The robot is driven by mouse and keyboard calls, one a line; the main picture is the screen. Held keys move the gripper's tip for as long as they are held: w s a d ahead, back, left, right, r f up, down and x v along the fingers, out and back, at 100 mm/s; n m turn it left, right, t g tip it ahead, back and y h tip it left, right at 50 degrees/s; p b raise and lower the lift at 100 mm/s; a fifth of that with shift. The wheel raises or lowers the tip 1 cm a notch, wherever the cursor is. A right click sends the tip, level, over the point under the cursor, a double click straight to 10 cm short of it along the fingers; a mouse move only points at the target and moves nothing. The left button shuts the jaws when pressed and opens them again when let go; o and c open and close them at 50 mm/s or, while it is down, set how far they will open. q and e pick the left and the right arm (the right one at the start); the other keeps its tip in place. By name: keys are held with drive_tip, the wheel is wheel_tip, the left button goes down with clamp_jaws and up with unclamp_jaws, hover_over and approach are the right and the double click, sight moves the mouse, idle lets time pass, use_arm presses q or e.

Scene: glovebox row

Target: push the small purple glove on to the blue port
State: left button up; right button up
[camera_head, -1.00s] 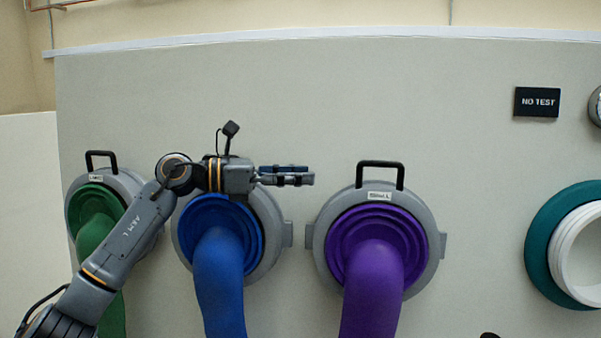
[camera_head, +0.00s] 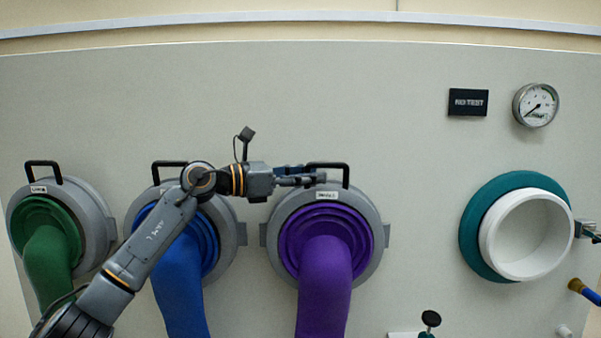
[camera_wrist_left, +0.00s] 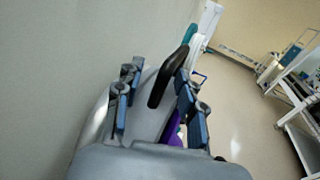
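The purple glove (camera_head: 324,275) hangs from a grey ring (camera_head: 373,235) with a black handle (camera_head: 345,174) on top and a small label. The blue glove (camera_head: 180,290) hangs from a similar grey ring (camera_head: 232,238) to its left, partly hidden by my left arm. My left gripper (camera_head: 312,178) is at the top of the purple glove's ring, by its handle. In the left wrist view, my left gripper's fingers (camera_wrist_left: 158,105) are apart, with the black handle (camera_wrist_left: 168,78) between them. A bit of purple (camera_wrist_left: 174,130) shows beside the right finger. My right gripper is not seen.
A green glove (camera_head: 48,260) on a grey ring is at the far left. A white port with a teal rim (camera_head: 478,225) is bare at the right. A gauge (camera_head: 535,105), a dark sign (camera_head: 468,102) and a black knob (camera_head: 431,318) are on the right side.

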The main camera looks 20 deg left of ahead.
use_arm(q)
drive_tip(key=shift+c, duration=0.4)
clamp_jaws()
drive_tip(key=shift+r, duration=0.15)
